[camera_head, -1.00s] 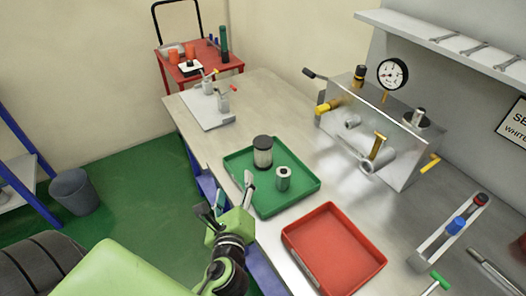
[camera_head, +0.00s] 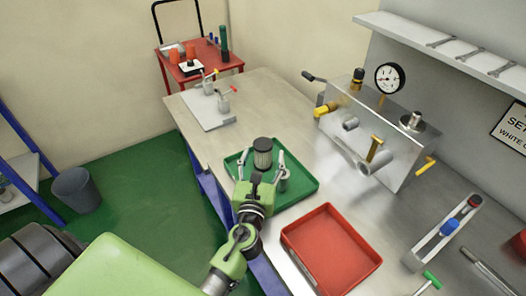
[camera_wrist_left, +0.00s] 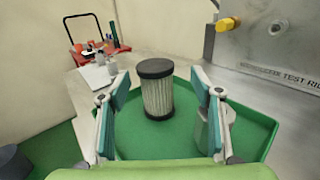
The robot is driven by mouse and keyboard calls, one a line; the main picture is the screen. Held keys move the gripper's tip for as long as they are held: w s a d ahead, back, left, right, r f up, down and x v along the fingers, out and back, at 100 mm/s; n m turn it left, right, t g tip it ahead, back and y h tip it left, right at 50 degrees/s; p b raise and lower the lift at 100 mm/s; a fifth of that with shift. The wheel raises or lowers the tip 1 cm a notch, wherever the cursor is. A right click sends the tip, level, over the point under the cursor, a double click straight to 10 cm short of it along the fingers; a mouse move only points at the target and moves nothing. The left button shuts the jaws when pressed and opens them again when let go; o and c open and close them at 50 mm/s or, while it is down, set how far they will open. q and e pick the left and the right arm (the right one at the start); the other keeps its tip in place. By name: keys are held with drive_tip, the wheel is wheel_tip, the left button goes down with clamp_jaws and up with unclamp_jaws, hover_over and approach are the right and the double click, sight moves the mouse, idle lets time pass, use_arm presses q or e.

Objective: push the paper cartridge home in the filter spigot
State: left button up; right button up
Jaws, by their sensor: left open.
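The paper cartridge (camera_head: 263,158), a pleated pale cylinder with black end caps, stands upright in the green tray (camera_head: 306,190). It also shows in the left wrist view (camera_wrist_left: 157,92), between and beyond the fingers. My left gripper (camera_head: 262,168) is open, its fingers spread on either side of the cartridge with visible gaps in the wrist view. A grey metal rig (camera_head: 395,145) carries horizontal pipe stubs, a larger one (camera_head: 378,160) and a smaller one (camera_head: 350,124); I cannot tell which is the filter spigot. My right gripper is not in view.
A metal cylinder (camera_wrist_left: 228,128) stands in the green tray, partly hidden behind the right-hand finger. An empty red tray (camera_head: 332,250) lies nearer on the bench. The rig also bears a gauge (camera_head: 389,77) and yellow handles. Bare bench lies between trays and rig.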

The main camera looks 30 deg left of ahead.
sight(263, 143)
use_arm(q)
drive_tip(key=x, duration=0.1)
drive_tip(key=p+x, duration=0.1)
drive_tip(key=x, duration=0.2)
drive_tip(key=shift+w+a+r, duration=0.1)
drive_tip(key=shift+a+r, duration=0.2)
drive_tip(key=shift+a, duration=0.15)
drive_tip(key=shift+w+a+f, duration=0.15)
drive_tip(key=shift+w, duration=0.2)
drive_tip(key=shift+s, duration=0.1)
drive_tip(key=shift+c, duration=0.4)
drive_tip(key=c, duration=1.2)
drive_tip(key=shift+o, duration=0.2)
